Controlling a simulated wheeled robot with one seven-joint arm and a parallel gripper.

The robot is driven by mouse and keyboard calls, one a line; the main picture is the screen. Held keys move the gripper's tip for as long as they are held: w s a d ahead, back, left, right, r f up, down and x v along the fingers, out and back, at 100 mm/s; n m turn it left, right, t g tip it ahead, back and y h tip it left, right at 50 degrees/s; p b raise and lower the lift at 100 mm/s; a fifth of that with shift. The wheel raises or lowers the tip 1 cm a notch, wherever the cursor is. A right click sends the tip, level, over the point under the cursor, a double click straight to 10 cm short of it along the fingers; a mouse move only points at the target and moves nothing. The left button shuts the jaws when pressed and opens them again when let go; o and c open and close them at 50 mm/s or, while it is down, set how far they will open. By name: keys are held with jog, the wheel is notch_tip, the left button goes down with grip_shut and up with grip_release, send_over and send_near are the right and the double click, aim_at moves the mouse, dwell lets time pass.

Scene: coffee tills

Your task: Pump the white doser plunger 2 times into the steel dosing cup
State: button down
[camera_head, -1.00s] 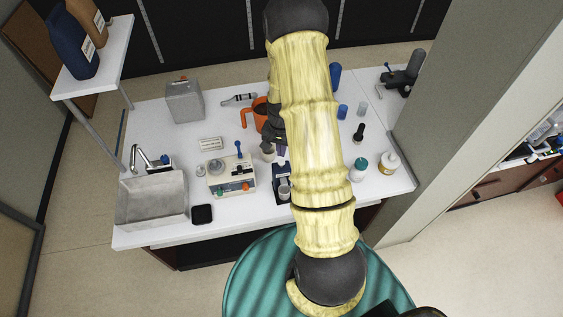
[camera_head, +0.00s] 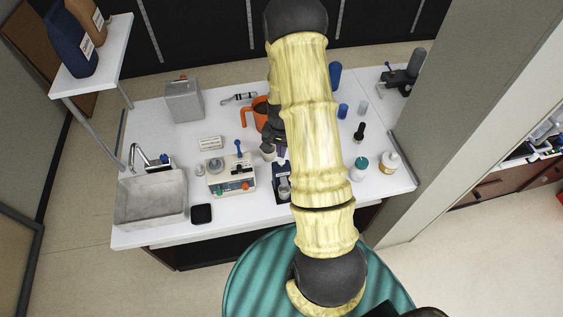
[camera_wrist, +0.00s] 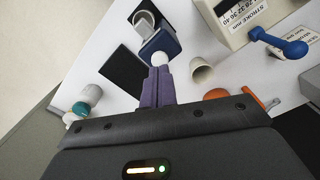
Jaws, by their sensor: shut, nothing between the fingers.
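The doser (camera_head: 282,172) is a dark blue block on the white counter, partly hidden by my arm in the head view. In the wrist view its blue body (camera_wrist: 162,42) carries a round white plunger knob (camera_wrist: 160,59). A small grey cup, seemingly the steel dosing cup (camera_wrist: 143,20), stands at the doser's far end; it also shows in the head view (camera_head: 284,188). My gripper (camera_wrist: 159,72) has its purple fingers together, with nothing held. The fingertips are at the white knob; I cannot tell whether they touch it.
A beige cup (camera_wrist: 201,70) stands close beside the fingers. A cream machine with a blue lever (camera_head: 231,174) is to the left, beyond it a sink (camera_head: 150,198). An orange pitcher (camera_head: 260,114) is behind. Bottles (camera_head: 359,168) stand at right. A black pad (camera_head: 201,214) lies at the front.

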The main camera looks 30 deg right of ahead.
aim_at(281, 160)
jog(key=shift+f, duration=0.35)
jog(key=shift+f+b, duration=1.4)
jog(key=shift+f, duration=0.25)
jog(key=shift+r, duration=0.1)
jog(key=shift+r+p, duration=1.75)
jog(key=shift+r, duration=0.7)
jog(key=shift+f+b, duration=0.3)
jog(key=shift+f, duration=0.05)
jog(key=shift+f, duration=0.35)
jog(key=shift+f+b, duration=0.7)
jog(key=shift+b, duration=0.05)
